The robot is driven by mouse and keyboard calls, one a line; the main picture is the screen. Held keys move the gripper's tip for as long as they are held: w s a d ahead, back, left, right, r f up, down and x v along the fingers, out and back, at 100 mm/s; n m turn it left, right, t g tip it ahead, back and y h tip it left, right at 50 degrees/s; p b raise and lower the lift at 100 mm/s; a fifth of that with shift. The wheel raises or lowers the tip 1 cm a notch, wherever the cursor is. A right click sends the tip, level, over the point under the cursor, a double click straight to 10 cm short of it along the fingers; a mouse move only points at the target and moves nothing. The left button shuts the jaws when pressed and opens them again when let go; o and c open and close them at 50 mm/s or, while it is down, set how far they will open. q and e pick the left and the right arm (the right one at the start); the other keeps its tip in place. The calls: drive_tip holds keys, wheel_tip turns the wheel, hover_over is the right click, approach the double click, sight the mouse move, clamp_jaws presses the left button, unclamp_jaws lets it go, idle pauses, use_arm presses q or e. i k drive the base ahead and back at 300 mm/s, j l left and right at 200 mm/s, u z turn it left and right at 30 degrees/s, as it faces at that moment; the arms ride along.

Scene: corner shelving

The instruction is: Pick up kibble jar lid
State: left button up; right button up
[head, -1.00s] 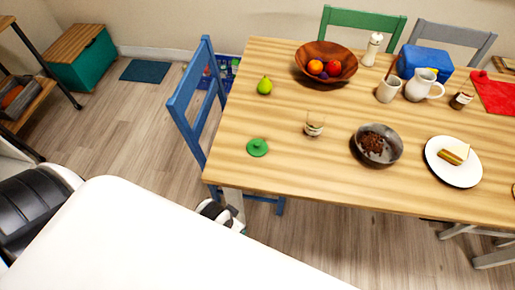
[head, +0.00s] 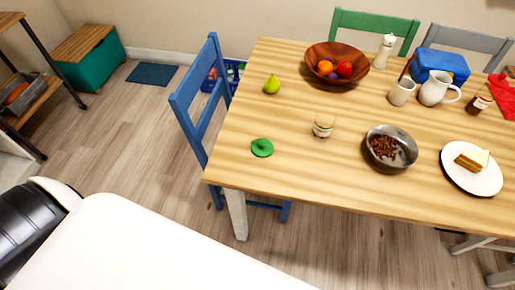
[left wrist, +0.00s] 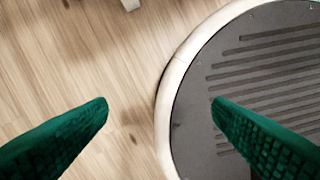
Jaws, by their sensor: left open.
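A round green lid (head: 262,148) with a small knob lies flat on the wooden table (head: 300,180), near its left front corner. A small jar (head: 323,127) with pale and brown contents stands to its right and slightly behind it. In the left wrist view my left gripper (left wrist: 158,103) is open and empty. Its two green fingers are wide apart over the wood floor and my own round base, away from the lid. Neither gripper shows in the head view.
A metal bowl of brown kibble (head: 391,148) and a plate with a sandwich (head: 472,172) stand to the right. A blue chair (head: 200,105) stands against the table's left side.

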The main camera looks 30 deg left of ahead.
sight(262, 147)
drive_tip(key=l+u, duration=0.2)
drive_tip(key=u, duration=0.25)
drive_tip(key=l+u, duration=0.15)
drive_tip(key=u, duration=0.35)
drive_tip(key=k+j, duration=0.05)
